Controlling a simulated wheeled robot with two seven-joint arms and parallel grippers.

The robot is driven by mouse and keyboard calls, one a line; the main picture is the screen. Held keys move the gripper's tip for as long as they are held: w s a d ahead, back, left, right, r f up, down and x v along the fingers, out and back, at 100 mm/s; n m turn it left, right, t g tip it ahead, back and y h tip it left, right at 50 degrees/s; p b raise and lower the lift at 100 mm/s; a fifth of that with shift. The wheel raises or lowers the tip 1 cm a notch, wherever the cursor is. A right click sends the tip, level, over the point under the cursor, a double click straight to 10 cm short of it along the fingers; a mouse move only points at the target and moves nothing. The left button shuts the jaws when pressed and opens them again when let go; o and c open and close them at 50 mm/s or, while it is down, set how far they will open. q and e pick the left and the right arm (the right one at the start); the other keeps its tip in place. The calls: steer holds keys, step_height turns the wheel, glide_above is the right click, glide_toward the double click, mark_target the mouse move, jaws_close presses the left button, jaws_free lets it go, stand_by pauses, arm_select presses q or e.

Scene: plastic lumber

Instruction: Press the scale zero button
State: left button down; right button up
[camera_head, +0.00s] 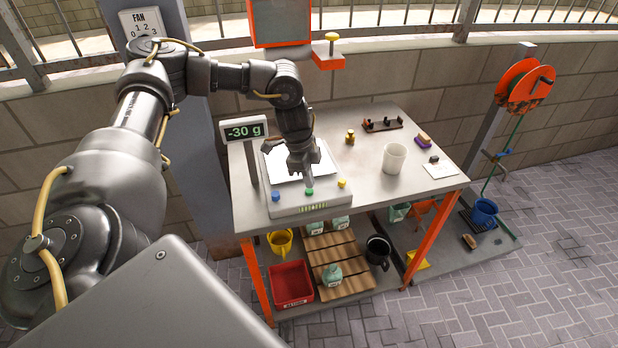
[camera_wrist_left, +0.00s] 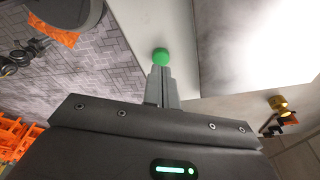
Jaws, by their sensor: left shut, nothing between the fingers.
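The scale (camera_head: 325,207) sits on the left part of the table, with a bright flat pan (camera_head: 283,163). Its post display (camera_head: 243,132) reads -30 g. Along its front are a blue button (camera_head: 276,196), a green button (camera_head: 309,192) and a yellow button (camera_head: 342,183); I cannot read which is zero. My left gripper (camera_head: 308,184) points down with shut, empty fingers at the green button. In the left wrist view the fingertips (camera_wrist_left: 160,70) meet the edge of the green button (camera_wrist_left: 161,56); I cannot tell whether they touch it. My right gripper is out of view.
On the table (camera_head: 365,180) stand a white cup (camera_head: 394,158), a small brass weight (camera_head: 350,136), a dark rack (camera_head: 383,124) and a brush (camera_head: 423,140). A red bin (camera_head: 291,284) and wooden slats lie on the shelf below. A wall runs behind.

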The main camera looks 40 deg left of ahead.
arm_select(q)
steer(key=shift+f, duration=0.1)
stand_by(0.4)
steer(key=shift+f+b, duration=0.35)
steer(key=shift+f, duration=0.55)
steer(key=shift+r, duration=0.2)
step_height(320, 180, up, 4)
steer(key=p, duration=0.4)
steer(key=shift+p, duration=0.35)
